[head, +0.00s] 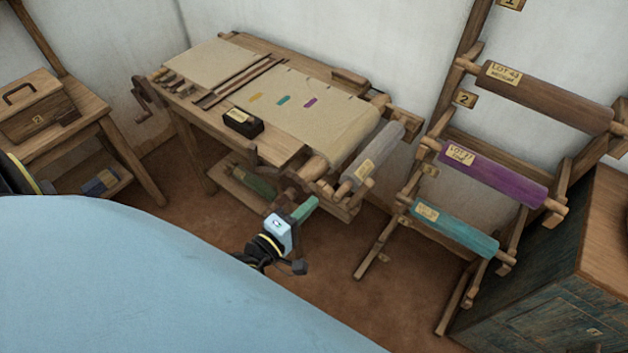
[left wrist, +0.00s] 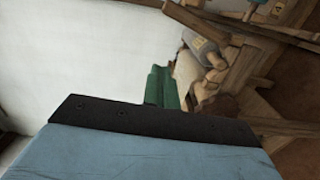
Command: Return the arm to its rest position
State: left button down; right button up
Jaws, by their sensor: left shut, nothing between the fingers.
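My left gripper (head: 311,202) is shut and empty, its green fingers pointing up and to the right in the head view. It appears in front of the loom's lower right end, over the brown floor in the picture. In the left wrist view the green fingers (left wrist: 161,86) rise behind a dark edge, with a grey roll (left wrist: 203,48) and wooden beams beyond. I cannot tell how far they are from the loom. My right gripper is in neither view.
The wooden loom (head: 290,152) bears beige cloth and a small black box (head: 243,123). A rack at right holds brown (head: 545,97), purple (head: 492,175) and teal (head: 455,229) rolls. A blue-green cabinet (head: 545,310) stands at lower right, a side table (head: 88,108) at left. Floor between loom and rack is bare.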

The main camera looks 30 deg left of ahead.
pick_arm(q)
jog(key=shift+f, duration=0.1)
dwell(0.4)
jog(key=s+a+f+n+g+y+b, duration=0.2)
jog(key=a+f+n+g, duration=0.15)
jog(key=f+n, duration=0.55)
jog(key=s+a+f+n+g+y+b, duration=0.2)
jog(key=a+f+n+g+y, duration=0.15)
jog(key=f+n, duration=0.55)
jog(key=s+a+f+n+g+b, duration=0.1)
jog(key=s+f+n+g, duration=0.1)
jog(key=s+f+n, duration=0.5)
jog(key=s+a+f+n+g+b, duration=0.1)
jog(key=s+f+n+g, duration=0.15)
jog(key=f+n, duration=0.45)
jog(key=s+d+f+n+g+h+b, duration=0.1)
jog(key=s+d+f+n+g+b, duration=0.1)
jog(key=s+d+f+n, duration=0.2)
jog(key=s+d+f+n+g+h+b, duration=0.2)
jog(key=s+f+n, duration=0.8)
jog(key=s+n, duration=0.6)
jog(key=shift+d+f+n+g, duration=0.35)
jog(key=shift+d+n+g, duration=0.3)
jog(key=shift+d+n, duration=0.25)
